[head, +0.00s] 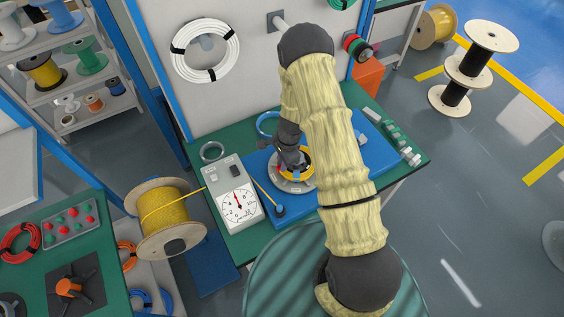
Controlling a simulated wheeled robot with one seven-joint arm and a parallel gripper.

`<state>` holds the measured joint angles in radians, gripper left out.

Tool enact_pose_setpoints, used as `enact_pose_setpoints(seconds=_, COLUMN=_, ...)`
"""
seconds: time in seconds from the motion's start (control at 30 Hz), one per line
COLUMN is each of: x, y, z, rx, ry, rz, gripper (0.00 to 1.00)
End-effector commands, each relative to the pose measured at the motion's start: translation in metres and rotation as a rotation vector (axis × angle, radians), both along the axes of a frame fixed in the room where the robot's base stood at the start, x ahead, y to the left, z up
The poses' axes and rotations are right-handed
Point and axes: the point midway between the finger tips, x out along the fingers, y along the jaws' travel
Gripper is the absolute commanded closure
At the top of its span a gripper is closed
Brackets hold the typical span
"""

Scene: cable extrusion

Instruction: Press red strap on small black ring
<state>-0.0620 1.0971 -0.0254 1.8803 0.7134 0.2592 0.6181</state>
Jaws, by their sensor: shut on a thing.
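My gripper (293,162) points down over a grey round plate (290,187) on the blue board of the green bench. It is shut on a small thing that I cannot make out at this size. A yellow cable coil (309,165) lies on the plate, beside and partly behind the gripper and under my arm. I cannot clearly pick out the red strap or the small black ring; my gripper and arm hide part of the plate.
A dial gauge box (237,205) stands left of the plate, with a yellow cable running from a large spool (165,217). A grey ring (212,151) and blue coil (267,123) lie behind. A white coil (205,51) hangs on the panel. Grey-green blocks (397,138) line the right.

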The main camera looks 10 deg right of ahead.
Motion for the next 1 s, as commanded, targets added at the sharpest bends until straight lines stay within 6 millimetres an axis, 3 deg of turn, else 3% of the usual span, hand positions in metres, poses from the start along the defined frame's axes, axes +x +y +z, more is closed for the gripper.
enact_pose_setpoints(seconds=0.93, x=-0.0011, y=0.0001, z=-0.0024, rx=-0.001, ry=0.003, rz=0.000, gripper=0.97)
enact_pose_setpoints(seconds=0.97, x=-0.0011, y=0.0001, z=-0.0025, rx=-0.001, ry=0.002, rz=0.000, gripper=0.83)
enact_pose_setpoints(seconds=1.0, x=-0.0010, y=0.0000, z=-0.0024, rx=-0.001, ry=0.002, rz=0.000, gripper=0.75)
